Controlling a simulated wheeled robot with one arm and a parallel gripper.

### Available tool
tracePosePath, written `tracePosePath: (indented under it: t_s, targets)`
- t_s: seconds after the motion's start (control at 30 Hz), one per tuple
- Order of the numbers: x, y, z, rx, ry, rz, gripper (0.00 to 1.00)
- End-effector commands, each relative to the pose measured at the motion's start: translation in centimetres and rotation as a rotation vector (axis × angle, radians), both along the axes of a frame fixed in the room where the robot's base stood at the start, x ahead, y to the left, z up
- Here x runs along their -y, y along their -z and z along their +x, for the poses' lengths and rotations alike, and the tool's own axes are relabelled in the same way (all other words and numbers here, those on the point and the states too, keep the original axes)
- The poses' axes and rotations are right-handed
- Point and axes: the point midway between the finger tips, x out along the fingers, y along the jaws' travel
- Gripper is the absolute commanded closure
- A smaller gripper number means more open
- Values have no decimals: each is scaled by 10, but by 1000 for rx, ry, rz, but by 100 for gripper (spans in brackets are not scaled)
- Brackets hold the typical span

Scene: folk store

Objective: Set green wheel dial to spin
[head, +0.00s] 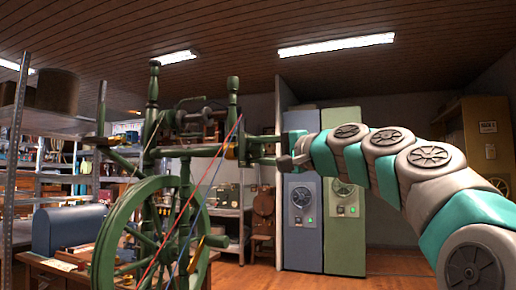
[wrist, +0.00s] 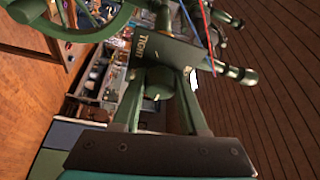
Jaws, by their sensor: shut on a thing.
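The green spinning wheel (head: 118,235) stands at the left of the head view, with its large spoked wheel low and its posts and head above. Part of the wheel shows at the top left of the wrist view (wrist: 95,30). My gripper (head: 262,148) reaches in from the right at the spinning wheel's head. In the wrist view, my gripper (wrist: 158,90) has its two fingers on either side of a round green knob (wrist: 158,80) and is shut on it. The knob sits in front of a dark plate (wrist: 170,50) with pale lettering that I cannot read surely. The knob's pointer setting is hidden.
A blue domed box (head: 68,230) sits on a wooden table at the left. Metal shelves with goods (head: 50,165) stand behind. A grey cabinet (head: 302,225) and a green cabinet (head: 345,235) stand beyond my arm. Red and blue strands hang by the wheel.

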Motion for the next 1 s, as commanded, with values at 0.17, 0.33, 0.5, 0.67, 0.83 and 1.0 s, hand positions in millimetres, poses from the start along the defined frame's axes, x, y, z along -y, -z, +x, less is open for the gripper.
tracePosePath:
  t_s: [0.17, 0.33, 0.5, 0.67, 0.83, 1.0]
  targets:
    - [2, -1, 2, -153, 6, 57, 100]
    - [1, -1, 1, -287, 4, 106, 100]
    - [1, 0, 2, -382, 3, 141, 100]
    - [1, 0, 1, -443, 2, 163, 100]
    - [1, 0, 1, -488, 2, 180, 100]
    - [1, 1, 1, -512, 1, 186, 100]
